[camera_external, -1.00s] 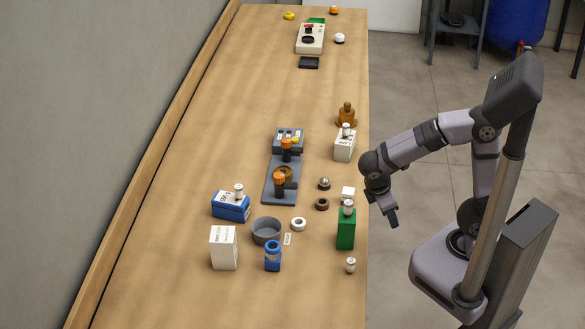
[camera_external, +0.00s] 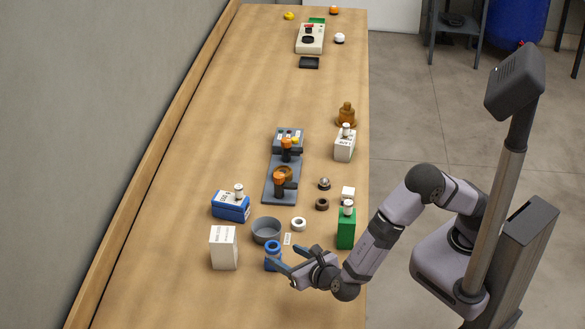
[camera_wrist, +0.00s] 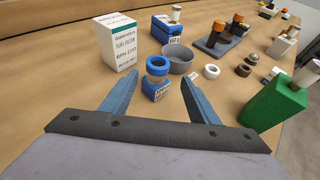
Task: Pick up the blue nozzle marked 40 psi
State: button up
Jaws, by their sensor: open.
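A blue nozzle (camera_external: 273,256) with a ringed top stands upright on the bench, near its front. In the wrist view the nozzle (camera_wrist: 156,80) shows a pale label on its front, too small to read. My gripper (camera_external: 279,259) is open and low over the bench, reaching in from the right. In the wrist view its two blue fingers (camera_wrist: 163,84) lie to the left and right of the nozzle. The nozzle stands ahead, roughly between the fingertips. I cannot tell whether either finger touches it. One finger partly covers its lower part in the outside view.
A white box (camera_external: 224,248) stands left of the nozzle. A grey bowl (camera_external: 266,231) and a white ring (camera_external: 299,224) are just behind it. A green box (camera_external: 346,229) stands to the right. A blue box (camera_external: 231,206) and a grey fixture plate (camera_external: 280,190) lie farther back.

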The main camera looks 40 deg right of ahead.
aim_at(277, 253)
jog(key=shift+s+a+f+n+y, duration=0.1)
jog(key=shift+a+f+n+y, duration=0.1)
jog(key=shift+a+n+y, duration=0.1)
jog(key=shift+p+x, duration=0.4)
jog(key=shift+x, duration=0.7)
jog(key=shift+w+d+p, duration=0.15)
jog(key=shift+w+p, duration=0.25)
jog(key=shift+w, duration=0.1)
jog(key=shift+p+x, duration=0.85)
jog(key=shift+x, duration=1.25)
jog(key=shift+c, duration=0.2)
jog(key=c, duration=1.2)
jog(key=shift+r, duration=0.1)
jog(key=shift+c, duration=0.2)
